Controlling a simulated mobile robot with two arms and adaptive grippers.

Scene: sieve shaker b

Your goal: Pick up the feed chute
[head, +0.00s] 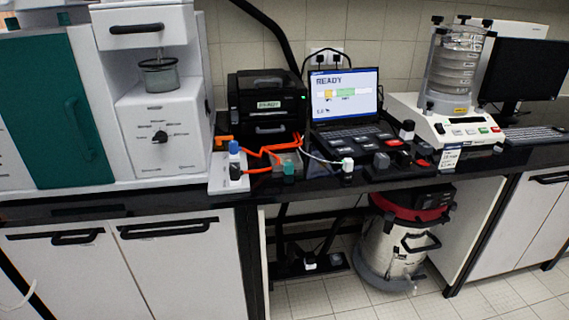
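I cannot make out for certain which thing is the feed chute. The sieve shaker (455,70) stands on the bench at the right, with a clear stacked column on a white base (445,128). At the left, a white machine (160,110) with a knob holds a grey metal cup (159,76) in its recess. Small items with orange cables (262,152) lie at the bench's middle front, beside a white block with a blue-topped part (234,150). Neither of my grippers shows in the head view.
A laptop (343,93) reading READY and a black printer-like box (268,103) stand mid-bench. A dark monitor (525,70) and keyboard (535,134) are at the far right. A steel vacuum (390,245) stands under the bench. The dark bench front (330,187) is narrow.

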